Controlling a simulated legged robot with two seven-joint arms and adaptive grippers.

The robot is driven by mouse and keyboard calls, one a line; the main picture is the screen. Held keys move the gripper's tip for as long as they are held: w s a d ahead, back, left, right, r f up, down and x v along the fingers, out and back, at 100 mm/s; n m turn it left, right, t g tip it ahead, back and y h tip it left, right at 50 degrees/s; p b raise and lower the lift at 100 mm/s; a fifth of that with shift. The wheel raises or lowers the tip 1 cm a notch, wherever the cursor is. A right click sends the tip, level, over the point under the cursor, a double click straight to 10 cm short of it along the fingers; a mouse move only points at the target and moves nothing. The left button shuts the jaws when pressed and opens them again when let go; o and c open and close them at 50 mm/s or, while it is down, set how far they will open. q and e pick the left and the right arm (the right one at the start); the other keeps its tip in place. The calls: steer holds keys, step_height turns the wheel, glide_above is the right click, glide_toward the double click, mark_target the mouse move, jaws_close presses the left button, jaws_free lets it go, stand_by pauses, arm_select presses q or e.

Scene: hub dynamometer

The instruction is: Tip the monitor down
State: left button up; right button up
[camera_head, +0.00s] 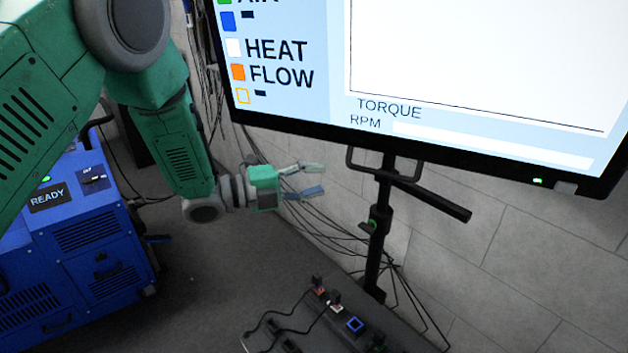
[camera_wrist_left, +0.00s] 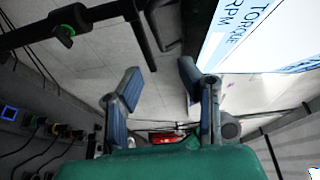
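The monitor (camera_head: 450,60) is a large lit screen with a black frame at the upper right of the head view, showing HEAT FLOW, TORQUE and RPM. A corner of it also shows in the left wrist view (camera_wrist_left: 262,35). A black handle (camera_head: 352,160) hangs under its lower edge, on a black stand (camera_head: 377,222) with a side bar (camera_head: 432,198). My left gripper (camera_head: 320,179) is open and empty, below the monitor's lower edge and left of the handle, apart from both. Its two fingers show spread in the left wrist view (camera_wrist_left: 165,85). My right gripper is not in view.
A blue machine (camera_head: 85,235) marked READY stands at the left. A dark box with plugs and cables (camera_head: 352,325) lies on the floor by the stand's foot. Loose cables hang along the grey wall (camera_head: 490,270). Grey floor (camera_head: 210,285) is clear between them.

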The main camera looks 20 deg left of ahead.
arm_select(q)
steer(key=v, duration=1.2)
steer(key=shift+f, duration=0.15)
